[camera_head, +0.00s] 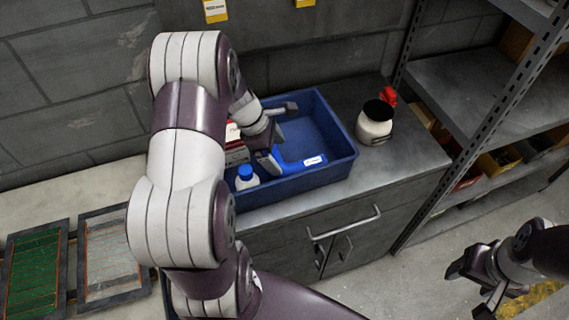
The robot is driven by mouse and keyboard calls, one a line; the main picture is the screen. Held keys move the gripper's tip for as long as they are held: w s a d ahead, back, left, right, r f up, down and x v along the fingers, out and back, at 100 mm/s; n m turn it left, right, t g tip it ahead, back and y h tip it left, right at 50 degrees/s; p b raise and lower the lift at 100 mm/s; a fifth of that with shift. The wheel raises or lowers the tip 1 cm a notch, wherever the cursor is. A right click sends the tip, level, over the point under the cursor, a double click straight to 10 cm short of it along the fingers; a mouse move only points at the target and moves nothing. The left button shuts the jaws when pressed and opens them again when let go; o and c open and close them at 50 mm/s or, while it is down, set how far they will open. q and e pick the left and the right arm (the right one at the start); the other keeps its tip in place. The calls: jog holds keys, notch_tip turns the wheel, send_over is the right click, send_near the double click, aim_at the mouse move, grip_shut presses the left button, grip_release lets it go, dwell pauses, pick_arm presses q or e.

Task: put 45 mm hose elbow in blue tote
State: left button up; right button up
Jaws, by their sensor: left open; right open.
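The blue tote (344,160) stands on the grey bench top. A bright blue bent piece (287,165) with a white label lies inside it and looks like the hose elbow. My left gripper (274,132) is over the tote with its jaws apart. One finger points right near the back wall; the other is close above the blue piece, and I cannot tell if they touch. My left arm hides the tote's left part. My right gripper (474,287) is open and empty, low at the right, over the floor.
A white bottle with a blue cap (246,177) and a red and white box (235,150) are in the tote's left part. A white jar with a dark top (375,122) stands right of the tote. Metal shelving (450,90) rises at the right. Framed panels (36,275) lie at the left.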

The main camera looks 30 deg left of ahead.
pick_arm(q)
jog(key=w+d+r+n+t+y, duration=0.25)
jog(key=r+n, duration=0.25)
jog(key=n, duration=0.7)
jog(key=w+d+r+n+t+y, duration=0.1)
jog(key=w+d+r+n+t, duration=0.25)
jog(key=n, duration=0.85)
jog(key=s+d+f+n+g, duration=0.1)
jog(key=s+d+n+g, duration=0.2)
jog(key=s+n, duration=0.5)
jog(key=s+d+f+n+g, duration=0.2)
jog(key=s+n+g, duration=0.2)
jog(key=s+n, duration=0.5)
jog(key=n, duration=0.7)
jog(key=shift+d+n, duration=0.4)
jog(key=shift+f, duration=0.1)
